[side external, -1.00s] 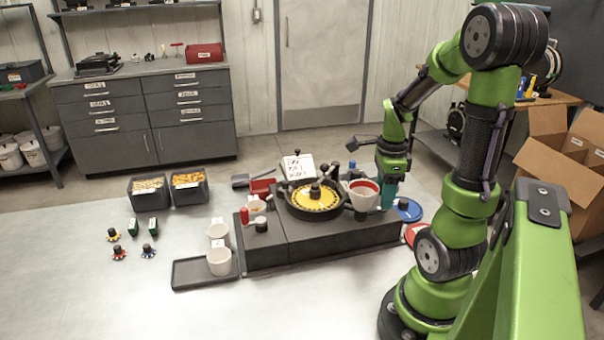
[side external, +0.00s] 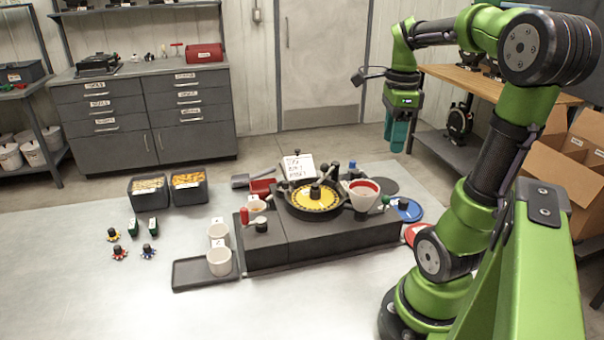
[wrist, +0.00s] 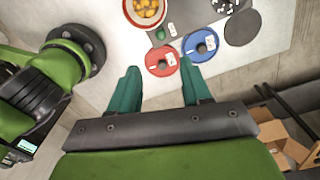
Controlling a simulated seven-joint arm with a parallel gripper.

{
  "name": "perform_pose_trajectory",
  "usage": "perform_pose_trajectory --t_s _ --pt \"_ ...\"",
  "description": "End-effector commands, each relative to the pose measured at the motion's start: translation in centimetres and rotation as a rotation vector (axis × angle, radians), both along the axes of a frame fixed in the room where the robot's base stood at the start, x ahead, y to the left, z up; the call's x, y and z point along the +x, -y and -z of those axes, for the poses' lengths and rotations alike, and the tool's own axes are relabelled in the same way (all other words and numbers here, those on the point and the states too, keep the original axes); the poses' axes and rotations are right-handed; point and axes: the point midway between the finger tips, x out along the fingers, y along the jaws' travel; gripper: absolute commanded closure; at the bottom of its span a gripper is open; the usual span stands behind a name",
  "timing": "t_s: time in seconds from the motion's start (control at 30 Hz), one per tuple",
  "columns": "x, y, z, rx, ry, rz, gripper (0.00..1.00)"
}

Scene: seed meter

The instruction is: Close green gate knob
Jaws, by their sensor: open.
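The green gate knob (side external: 386,200) sticks out at the right end of the dark seed meter base (side external: 340,236), just right of the white hopper (side external: 361,200) with its red inner rim. The knob also shows in the wrist view (wrist: 160,34) below the hopper (wrist: 128,14), which holds yellow-orange seeds. My gripper (side external: 397,134), with teal fingers, hangs in the air well above and behind the meter's right end. In the wrist view its fingers (wrist: 158,92) are apart with nothing between them. The gate itself cannot be made out.
A blue disc (side external: 411,211) and a red disc (side external: 413,231) lie right of the meter; a dark round pad (side external: 384,186) is behind. The yellow seed plate (side external: 316,197) sits left of the hopper.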

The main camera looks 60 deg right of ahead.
Motion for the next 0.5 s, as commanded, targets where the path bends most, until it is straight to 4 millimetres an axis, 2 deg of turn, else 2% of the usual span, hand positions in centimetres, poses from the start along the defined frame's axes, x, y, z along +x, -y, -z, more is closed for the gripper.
perform_pose_trajectory --t_s 0.1,0.2,0.5 --pt "0.1 0.0 -1.4 -0.002 0.001 -0.001 0.52" --pt "0.0 0.0 -2.0 -0.001 0.0 -0.001 0.52" --pt "0.0 0.0 -2.2 0.001 -0.001 0.0 0.52"
